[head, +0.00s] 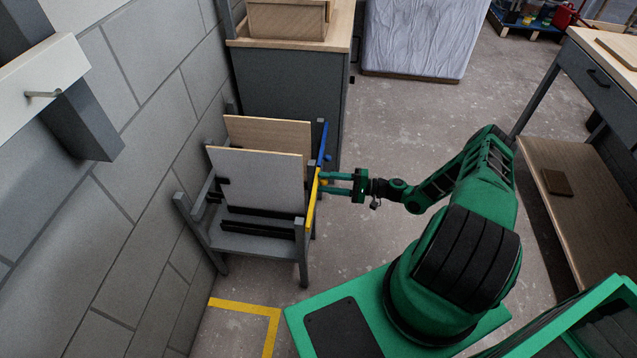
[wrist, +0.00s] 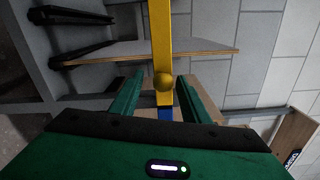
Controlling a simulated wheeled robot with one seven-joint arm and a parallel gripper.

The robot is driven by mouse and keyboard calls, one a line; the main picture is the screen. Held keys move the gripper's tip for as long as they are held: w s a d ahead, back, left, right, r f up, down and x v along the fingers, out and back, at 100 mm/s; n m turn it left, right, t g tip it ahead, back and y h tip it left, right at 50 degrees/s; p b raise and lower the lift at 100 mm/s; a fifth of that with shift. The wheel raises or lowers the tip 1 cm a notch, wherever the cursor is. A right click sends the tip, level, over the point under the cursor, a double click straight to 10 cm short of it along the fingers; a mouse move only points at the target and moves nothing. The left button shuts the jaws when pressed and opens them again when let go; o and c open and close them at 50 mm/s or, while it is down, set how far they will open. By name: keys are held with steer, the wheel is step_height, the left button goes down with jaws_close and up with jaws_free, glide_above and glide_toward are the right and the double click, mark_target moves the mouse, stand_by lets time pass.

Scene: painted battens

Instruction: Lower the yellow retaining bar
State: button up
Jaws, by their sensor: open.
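The yellow retaining bar (head: 312,205) stands upright along the right side of a grey rack (head: 263,245) that holds panels. In the wrist view the yellow bar (wrist: 160,40) runs down from the top edge and carries a round yellow knob (wrist: 163,81). My gripper (head: 322,183) is at the bar's upper end. In the wrist view my gripper (wrist: 158,88) is open, with one green finger on each side of the knob. Gaps show between the fingers and the knob.
A blue bar (head: 322,143) stands just behind the yellow one; its lower part is hidden. A pale grey panel (head: 258,180) and a wooden panel (head: 270,133) stand in the rack. A dark cabinet (head: 288,95) is behind it, a workbench (head: 600,75) at right. The floor between is clear.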

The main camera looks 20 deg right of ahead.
steer(key=v, duration=0.7)
steer(key=shift+s+d, duration=0.15)
steer(key=shift+d, duration=0.2)
steer(key=s+d+r+n+g+h, duration=0.15)
steer(key=s+r+g+h, duration=0.25)
steer(key=r, duration=0.6)
steer(key=s+d+r+n+g+h, duration=0.1)
steer(key=s+r+n+g+h, duration=0.2)
steer(key=r, duration=0.7)
steer(key=s+d+r+g+h, duration=0.1)
steer(key=s+r+g+h, duration=0.35)
steer(key=r, duration=0.55)
steer(key=s+a+r+m+t+h, duration=0.1)
steer(key=s+r+h, duration=0.1)
steer(key=s+r, duration=0.5)
steer(key=s+a+r+m+t+h, duration=0.1)
steer(key=s+a+r, duration=0.1)
steer(key=s+r, duration=0.6)
steer(key=shift+s+h, duration=0.35)
steer(key=shift+s, duration=3.05)
